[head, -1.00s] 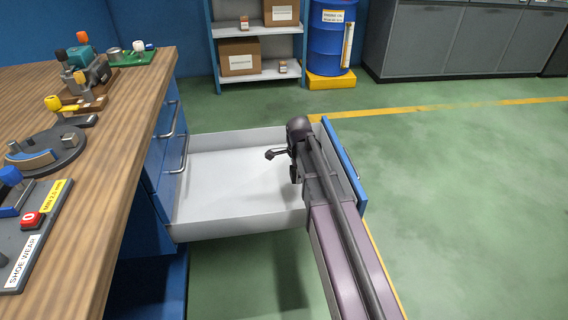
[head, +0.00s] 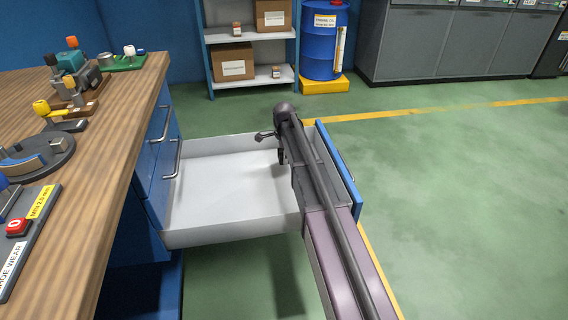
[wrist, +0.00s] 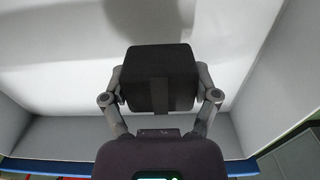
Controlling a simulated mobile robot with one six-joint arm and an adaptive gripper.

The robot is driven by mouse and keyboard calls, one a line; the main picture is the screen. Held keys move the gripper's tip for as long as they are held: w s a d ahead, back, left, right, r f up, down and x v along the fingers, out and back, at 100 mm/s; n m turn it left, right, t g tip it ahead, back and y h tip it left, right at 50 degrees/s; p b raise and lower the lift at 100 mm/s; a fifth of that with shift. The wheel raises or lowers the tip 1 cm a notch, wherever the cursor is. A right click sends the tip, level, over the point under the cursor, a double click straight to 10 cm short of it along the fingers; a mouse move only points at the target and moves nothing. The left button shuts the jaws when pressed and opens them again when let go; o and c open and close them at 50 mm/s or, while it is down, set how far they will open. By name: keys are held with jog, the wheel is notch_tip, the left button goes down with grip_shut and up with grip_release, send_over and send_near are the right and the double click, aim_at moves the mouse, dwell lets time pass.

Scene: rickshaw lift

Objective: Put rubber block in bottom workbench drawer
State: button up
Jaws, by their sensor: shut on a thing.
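A black rubber block (wrist: 160,72) sits between the two fingers of my gripper (wrist: 161,92) in the wrist view, and the gripper is shut on it. The open drawer (head: 230,232) of the workbench has a pale interior and a blue front (head: 341,172). In the head view my gripper (head: 272,146) is over the drawer, towards its right and far side. The block cannot be made out there, as my arm covers that spot. In the wrist view the pale drawer floor (wrist: 50,60) lies behind the block, with a gap I cannot judge.
The wooden workbench top (head: 115,135) on the left carries several fixtures and a red button (head: 18,226). Shut drawers with handles (head: 171,160) are above the open one. A shelf (head: 250,83) and a blue barrel (head: 322,45) stand behind. Green floor at right is clear.

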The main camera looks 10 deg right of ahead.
aim_at(284, 168)
jog(key=shift+f+b, duration=1.75)
jog(key=shift+b, duration=0.05)
jog(key=shift+f, duration=0.15)
jog(key=o, duration=1)
jog(key=shift+o, duration=0.2)
notch_tip(284, 168, up, 12)
jog(key=p, duration=1.2)
jog(key=shift+r, duration=0.2)
